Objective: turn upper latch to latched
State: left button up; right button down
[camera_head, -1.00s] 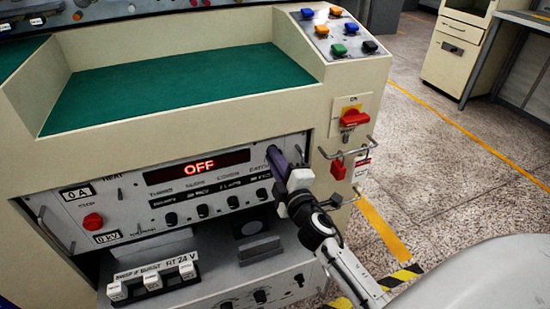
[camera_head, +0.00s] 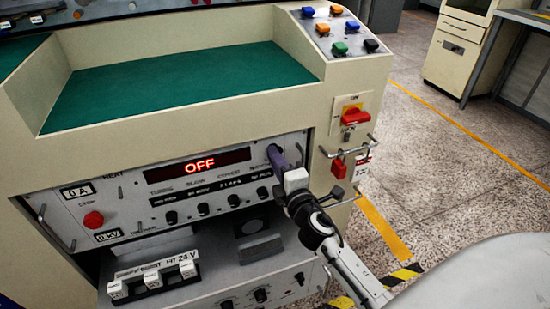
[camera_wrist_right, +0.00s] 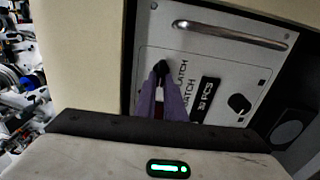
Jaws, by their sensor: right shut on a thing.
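The upper latch (camera_wrist_right: 161,67) shows in the right wrist view as a small dark piece at the tips of my right gripper, beside panel lettering that includes "LATCH". My right gripper (camera_head: 273,153) is at the upper right of the front panel (camera_head: 130,207) in the head view. Its purple fingers (camera_wrist_right: 160,92) are shut on the latch and hide most of it, so its angle cannot be read. My left gripper is not in view.
A metal handle (camera_wrist_right: 230,33) runs near the latch. A red switch (camera_head: 355,116) and red padlock (camera_head: 339,168) are to the right.

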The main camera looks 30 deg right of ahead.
jog(key=c, duration=1.8)
grip_release()
jog(key=shift+c, duration=0.2)
jog(key=b+v, duration=0.1)
jog(key=v, duration=0.9)
jog(key=shift+s, duration=0.15)
